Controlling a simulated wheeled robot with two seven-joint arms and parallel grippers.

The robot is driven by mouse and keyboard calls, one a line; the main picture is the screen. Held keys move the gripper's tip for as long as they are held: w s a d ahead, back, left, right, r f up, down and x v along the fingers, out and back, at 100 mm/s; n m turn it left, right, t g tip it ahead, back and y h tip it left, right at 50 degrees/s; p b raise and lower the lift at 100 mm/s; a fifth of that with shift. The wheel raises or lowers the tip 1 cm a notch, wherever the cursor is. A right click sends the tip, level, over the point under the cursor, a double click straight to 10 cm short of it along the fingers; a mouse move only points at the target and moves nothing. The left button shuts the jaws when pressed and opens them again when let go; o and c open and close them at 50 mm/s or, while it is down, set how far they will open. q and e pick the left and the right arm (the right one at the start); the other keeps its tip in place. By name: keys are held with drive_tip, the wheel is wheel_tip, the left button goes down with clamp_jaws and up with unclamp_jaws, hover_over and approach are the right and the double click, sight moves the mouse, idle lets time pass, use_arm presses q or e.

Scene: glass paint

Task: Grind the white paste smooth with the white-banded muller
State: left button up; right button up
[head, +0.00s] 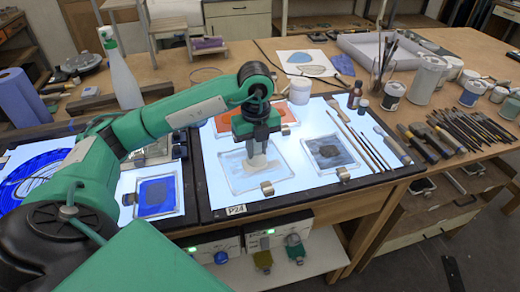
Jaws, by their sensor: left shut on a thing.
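My left gripper (258,143) reaches down over the lit table and is shut on a pale muller (259,160). The fingers cover much of the muller, and I cannot make out its band. The muller stands on a clear glass slab (240,188) in the middle of the light panel. Whitish-beige paste (234,162) is smeared on the slab, mostly left of the muller. I cannot tell whether the muller's base touches the glass. My right gripper is not in view.
A slab with dark paste (330,152) lies right, an orange one (283,114) behind, a blue one (160,195) left. Small metal blocks (266,188) sit at slab edges. A spray bottle (122,75) stands back left.

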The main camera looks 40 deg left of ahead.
use_arm(q)
drive_tip(key=shift+a+r+p, duration=0.1)
drive_tip(key=shift+r+p, duration=1.6)
drive_tip(key=shift+r, duration=0.65)
